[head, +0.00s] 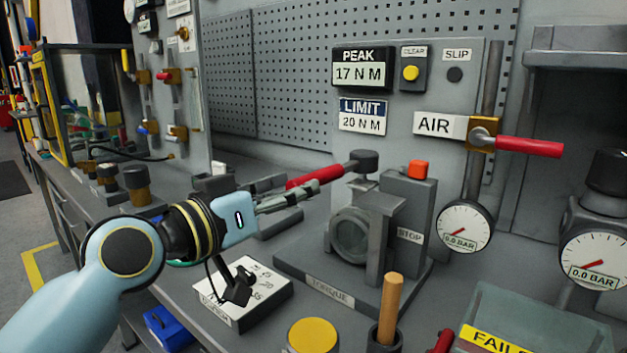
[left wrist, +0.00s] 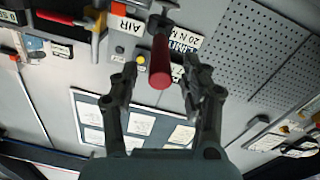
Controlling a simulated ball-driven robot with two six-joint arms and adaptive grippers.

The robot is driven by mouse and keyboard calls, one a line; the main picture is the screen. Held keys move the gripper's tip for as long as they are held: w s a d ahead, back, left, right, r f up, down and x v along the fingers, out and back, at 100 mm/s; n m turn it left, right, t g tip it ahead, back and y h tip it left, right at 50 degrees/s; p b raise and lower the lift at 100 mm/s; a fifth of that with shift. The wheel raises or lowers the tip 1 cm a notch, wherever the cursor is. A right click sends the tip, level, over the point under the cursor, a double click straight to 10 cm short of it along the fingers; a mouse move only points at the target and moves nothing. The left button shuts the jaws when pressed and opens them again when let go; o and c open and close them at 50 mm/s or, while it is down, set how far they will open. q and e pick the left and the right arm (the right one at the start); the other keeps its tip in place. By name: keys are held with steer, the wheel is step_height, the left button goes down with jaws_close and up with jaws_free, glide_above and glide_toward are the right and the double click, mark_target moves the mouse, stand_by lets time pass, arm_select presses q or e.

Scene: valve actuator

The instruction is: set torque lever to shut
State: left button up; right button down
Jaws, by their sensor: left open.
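The torque lever has a red grip (head: 318,176) that runs left from a dark round hub (head: 364,161), above the grey rig on a base labelled TORQUE (head: 330,292). My left gripper (head: 300,184) is at the free left end of this grip, with its fingers apart. In the left wrist view the red grip (left wrist: 160,62) lies between the two open fingers (left wrist: 160,76), and a gap shows on each side. Whether either finger touches it is not clear. My right gripper is not in view.
A red AIR handle (head: 530,146) sticks out at the right. An orange button (head: 418,169) tops the STOP post. A wooden handle (head: 390,305) stands in front. A white labelled box (head: 243,290) lies below my left gripper. Pressure gauges (head: 464,226) stand at the right.

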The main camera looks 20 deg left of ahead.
mark_target(338, 171)
arm_select(q)
steer(key=x, duration=0.5)
jaws_close()
stand_by(0.4)
